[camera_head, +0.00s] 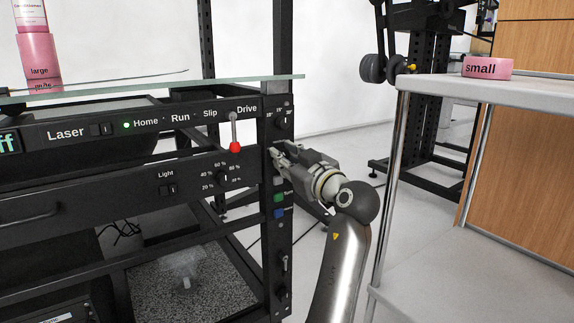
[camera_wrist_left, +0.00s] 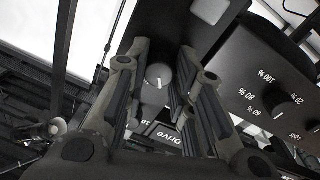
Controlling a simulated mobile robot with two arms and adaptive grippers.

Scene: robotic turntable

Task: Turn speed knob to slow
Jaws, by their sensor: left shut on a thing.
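My left gripper (camera_head: 280,156) is at the right-hand post of the black turntable panel (camera_head: 150,130), just below and right of the "Drive" label. In the left wrist view, a dark round knob (camera_wrist_left: 160,76) with a white pointer line sits between the two fingers of the left gripper (camera_wrist_left: 165,82), and the gripper is shut on it. In the head view the gripper hides this knob. I cannot read a speed or slow label beside it. My right gripper is not in view.
A red-tipped lever (camera_head: 235,147) hangs left of the gripper, with a percent-scale knob (camera_head: 221,177) below it. Green (camera_head: 279,197) and blue (camera_head: 279,212) buttons sit below the gripper. A white table (camera_head: 430,83) with a pink "small" block (camera_head: 487,68) stands right.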

